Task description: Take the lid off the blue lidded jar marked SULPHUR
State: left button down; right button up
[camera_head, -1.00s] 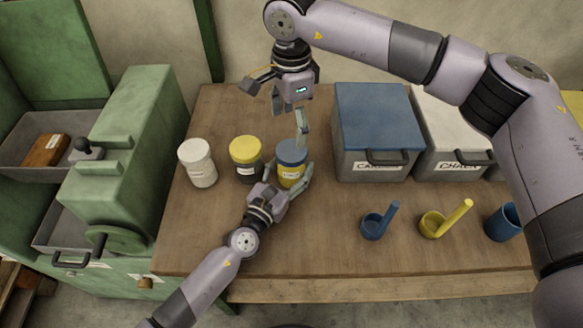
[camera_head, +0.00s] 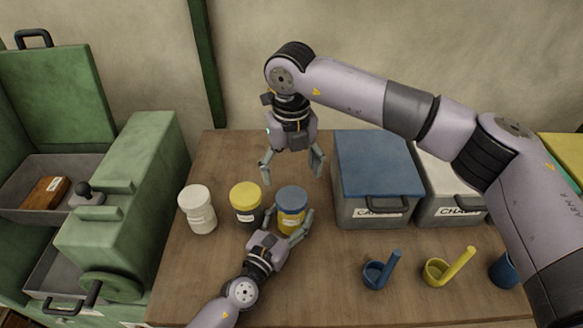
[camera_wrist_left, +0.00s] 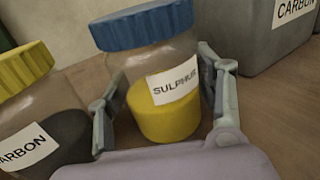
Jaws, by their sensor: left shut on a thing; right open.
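The jar marked SULPHUR (camera_wrist_left: 165,85) is clear, with yellow contents and a blue lid (camera_wrist_left: 147,24); the label reads clearly in the left wrist view. In the head view the jar (camera_head: 291,222) stands on the table with its lid (camera_head: 291,198) on. My left gripper (camera_head: 288,226) is shut around the jar's body, a finger on each side, below the lid. My right gripper (camera_head: 292,170) is open and empty, pointing down above and behind the jar, apart from the lid.
A jar with a yellow lid (camera_head: 245,196) marked CARBON and a white-lidded jar (camera_head: 196,210) stand to the left. A blue-lidded bin (camera_head: 377,165) and a CHALK bin (camera_head: 451,208) stand to the right. Blue (camera_head: 378,275) and yellow scoops (camera_head: 438,271) lie in front.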

aim_at(292, 197)
jog(key=m, duration=1.2)
jog(key=shift+f+m, duration=0.4)
jog(key=shift+f, duration=0.15)
notch_tip(292, 197, down, 7)
jog(key=shift+c, duration=0.6)
